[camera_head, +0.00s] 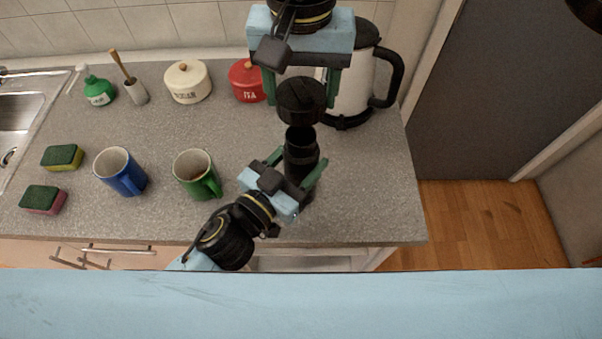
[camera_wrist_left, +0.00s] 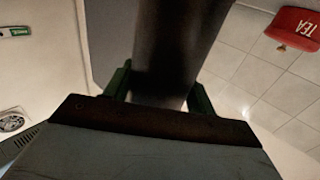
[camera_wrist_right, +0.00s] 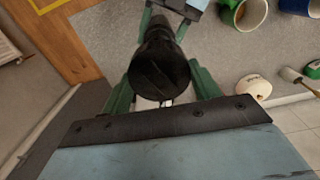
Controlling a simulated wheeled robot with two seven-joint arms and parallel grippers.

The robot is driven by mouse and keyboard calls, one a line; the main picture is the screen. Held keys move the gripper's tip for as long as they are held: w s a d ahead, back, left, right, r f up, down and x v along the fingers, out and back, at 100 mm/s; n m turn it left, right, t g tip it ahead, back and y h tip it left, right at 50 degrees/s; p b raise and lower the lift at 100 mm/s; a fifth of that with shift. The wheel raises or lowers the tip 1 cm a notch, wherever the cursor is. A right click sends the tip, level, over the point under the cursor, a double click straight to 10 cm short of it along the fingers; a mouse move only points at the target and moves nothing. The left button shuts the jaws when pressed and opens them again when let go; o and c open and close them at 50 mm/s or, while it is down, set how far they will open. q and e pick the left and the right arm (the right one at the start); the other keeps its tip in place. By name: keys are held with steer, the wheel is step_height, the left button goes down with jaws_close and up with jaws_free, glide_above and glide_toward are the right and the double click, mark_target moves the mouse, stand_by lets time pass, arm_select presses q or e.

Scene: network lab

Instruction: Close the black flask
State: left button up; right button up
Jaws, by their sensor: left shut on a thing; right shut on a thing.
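The black flask (camera_head: 300,154) stands upright at the counter's front right, and its dark open mouth shows in the head view. My left gripper (camera_head: 296,168) is shut on its body; the left wrist view shows the dark body (camera_wrist_left: 175,50) between the green fingers. The black cap (camera_head: 301,100) is held by my right gripper (camera_head: 301,86), which is shut on it from above. The cap appears off the mouth, close above or behind it; the exact gap is unclear. In the right wrist view the round cap top (camera_wrist_right: 160,80) hides the mouth.
A white kettle (camera_head: 352,92) stands close behind the cap, right of my right gripper. A red tea canister (camera_head: 246,82) and sugar pot (camera_head: 187,82) stand at the back. Green (camera_head: 192,168) and blue mugs (camera_head: 118,172) stand left. The counter right of the flask is clear.

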arm_select(q)
steer(key=shift+c, duration=0.7)
arm_select(e)
steer(key=shift+s+f, duration=0.1)
steer(key=shift+f, duration=2.4)
steer(key=shift+f, duration=0.9)
steer(key=shift+f, duration=0.55)
